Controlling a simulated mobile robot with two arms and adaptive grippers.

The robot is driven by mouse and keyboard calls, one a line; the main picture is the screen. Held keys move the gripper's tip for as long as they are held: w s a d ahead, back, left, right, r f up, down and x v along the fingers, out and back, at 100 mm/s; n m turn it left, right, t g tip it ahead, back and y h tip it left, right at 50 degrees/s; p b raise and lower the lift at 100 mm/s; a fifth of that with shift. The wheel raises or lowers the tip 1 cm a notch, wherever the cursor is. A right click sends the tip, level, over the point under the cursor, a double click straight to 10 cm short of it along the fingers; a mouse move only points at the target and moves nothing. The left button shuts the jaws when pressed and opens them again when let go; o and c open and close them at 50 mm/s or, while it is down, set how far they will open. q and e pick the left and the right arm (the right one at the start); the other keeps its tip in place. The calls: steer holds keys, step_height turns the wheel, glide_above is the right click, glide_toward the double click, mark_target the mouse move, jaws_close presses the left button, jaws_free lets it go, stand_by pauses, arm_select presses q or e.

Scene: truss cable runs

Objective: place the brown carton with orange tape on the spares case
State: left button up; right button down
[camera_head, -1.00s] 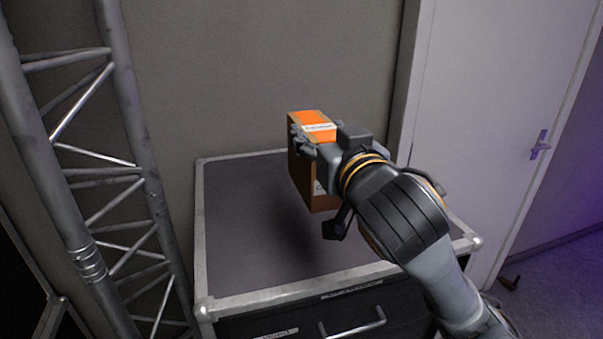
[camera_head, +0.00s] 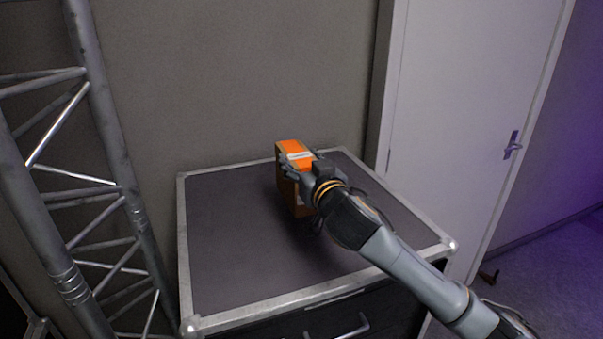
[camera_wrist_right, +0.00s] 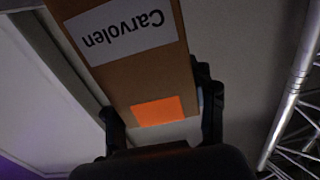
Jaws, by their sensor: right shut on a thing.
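The brown carton (camera_head: 288,193) with orange tape on its top is in my right gripper (camera_head: 298,167), over the middle of the spares case (camera_head: 225,245). The gripper is shut on the carton near its top. The carton is about upright. I cannot tell whether its bottom touches the case top. In the right wrist view the carton (camera_wrist_right: 145,75) shows a white "Carvolen" label and an orange tape patch between the fingers. The case has a dark flat top with metal edges. My left gripper is not in view.
A metal truss (camera_head: 110,130) stands left of the case. A grey wall (camera_head: 250,70) is behind it, and a white door (camera_head: 450,120) is to the right. The case top around the carton is clear.

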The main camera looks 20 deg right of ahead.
steer(key=f, duration=0.1)
steer(key=f+p, duration=0.1)
steer(key=f, duration=0.1)
steer(key=shift+w+d+f, duration=0.1)
steer(key=shift+w+d, duration=0.05)
steer(key=shift+w, duration=0.25)
steer(key=shift+f, duration=0.25)
steer(key=shift+s, duration=0.1)
steer(key=shift+f, duration=0.15)
steer(key=shift+c, duration=2.2)
jaws_free()
steer(key=shift+f, duration=0.1)
steer(key=shift+s, duration=0.1)
